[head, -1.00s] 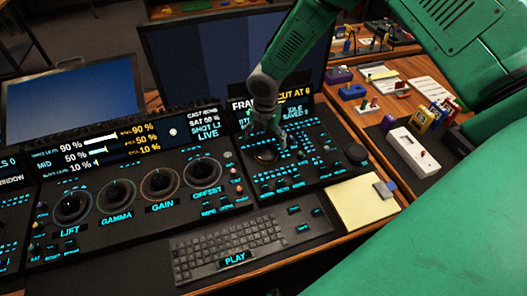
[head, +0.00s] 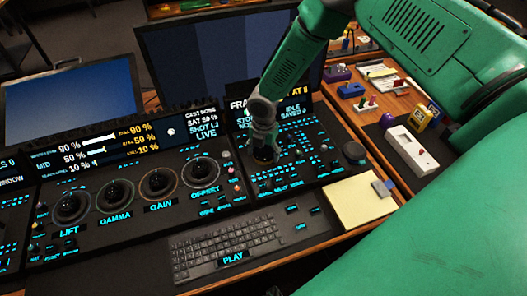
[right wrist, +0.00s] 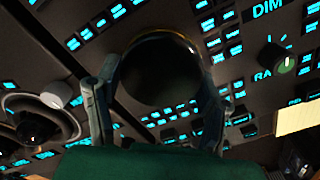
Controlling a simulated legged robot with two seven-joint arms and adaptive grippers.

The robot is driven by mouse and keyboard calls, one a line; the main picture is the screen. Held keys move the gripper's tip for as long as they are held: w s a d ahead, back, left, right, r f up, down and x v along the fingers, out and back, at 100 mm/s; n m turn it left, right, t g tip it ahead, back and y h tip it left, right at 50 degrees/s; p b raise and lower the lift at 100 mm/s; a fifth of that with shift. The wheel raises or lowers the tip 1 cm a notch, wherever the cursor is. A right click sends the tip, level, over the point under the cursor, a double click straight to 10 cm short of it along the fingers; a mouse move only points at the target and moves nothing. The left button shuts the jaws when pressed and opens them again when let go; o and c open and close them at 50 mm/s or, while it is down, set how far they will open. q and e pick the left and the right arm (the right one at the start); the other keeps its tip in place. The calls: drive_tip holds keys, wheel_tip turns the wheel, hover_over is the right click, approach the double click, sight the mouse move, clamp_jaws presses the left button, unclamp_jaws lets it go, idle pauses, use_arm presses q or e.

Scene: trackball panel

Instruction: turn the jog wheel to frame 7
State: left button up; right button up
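The jog wheel (right wrist: 160,72) is a dark disc with a thin gold rim on the black panel, seen in the right wrist view. In the head view it is mostly hidden beneath my right gripper (head: 264,150). The gripper's two fingers (right wrist: 160,105) stand apart, one on either side of the wheel; whether they touch its rim I cannot tell. The status screen (head: 290,108) behind shows yellow and cyan text, but my arm covers part of it and I cannot read the frame number surely. My left gripper is not in view.
Lit cyan buttons surround the wheel. A dark knob (head: 355,152) stands to its right, and the ring controls (head: 160,182) lie to its left. A keyboard (head: 225,248) and a yellow notepad (head: 355,202) lie in front. A dark monitor (head: 190,55) stands behind.

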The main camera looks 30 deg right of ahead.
drive_tip(key=shift+w+d, duration=0.15)
drive_tip(key=shift+d, duration=0.1)
drive_tip(key=shift+a, duration=0.1)
